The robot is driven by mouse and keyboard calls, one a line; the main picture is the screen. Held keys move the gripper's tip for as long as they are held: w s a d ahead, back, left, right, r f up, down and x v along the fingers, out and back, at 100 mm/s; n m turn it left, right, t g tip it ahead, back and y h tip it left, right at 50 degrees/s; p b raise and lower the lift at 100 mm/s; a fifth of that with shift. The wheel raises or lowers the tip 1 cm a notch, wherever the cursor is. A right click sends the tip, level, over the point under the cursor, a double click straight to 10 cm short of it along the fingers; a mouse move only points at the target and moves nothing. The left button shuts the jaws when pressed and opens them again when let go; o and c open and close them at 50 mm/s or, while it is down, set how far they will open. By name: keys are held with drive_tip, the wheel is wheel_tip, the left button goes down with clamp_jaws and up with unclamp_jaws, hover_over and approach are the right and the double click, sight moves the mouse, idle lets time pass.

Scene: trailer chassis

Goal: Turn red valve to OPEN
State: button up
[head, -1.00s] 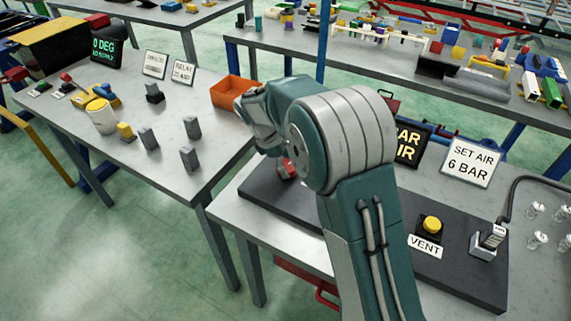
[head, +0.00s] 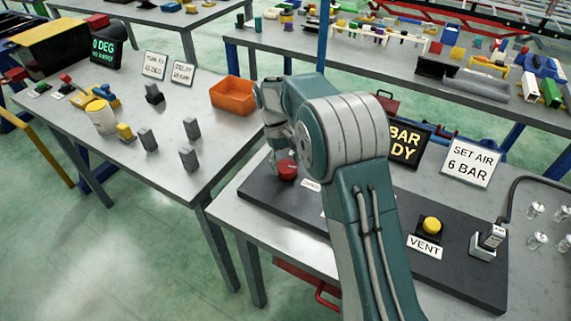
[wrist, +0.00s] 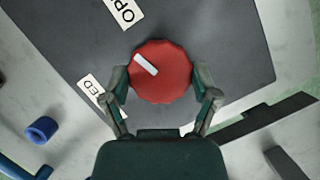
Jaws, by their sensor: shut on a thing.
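The red valve (wrist: 175,82) is a round scalloped knob on a dark panel (wrist: 225,40), seen from above in the wrist view. Its white mark (wrist: 145,64) points to the upper left, between two labels. A label reading "OP" (wrist: 124,12) is cut off by the top edge. The other label (wrist: 90,86) shows "ED", partly hidden by a finger. My gripper (wrist: 165,92) has a finger on each side of the knob and is shut on it. In the head view the red valve (head: 287,169) sits at the panel's far left end, just below my gripper (head: 281,150).
On the same panel are a yellow VENT button (head: 431,224) and a grey switch (head: 488,240). Behind stand a black display (head: 405,146) and a "SET AIR 6 BAR" sign (head: 468,163). An orange bin (head: 233,95) is on the left table.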

drive_tip(key=shift+m+y, duration=0.5)
drive_tip(key=shift+m, duration=1)
drive_tip(key=o, duration=1)
drive_tip(key=shift+f+g, duration=0.1)
drive_tip(key=shift+g, duration=0.2)
drive_tip(key=shift+w, duration=0.1)
drive_tip(key=v, duration=1.2)
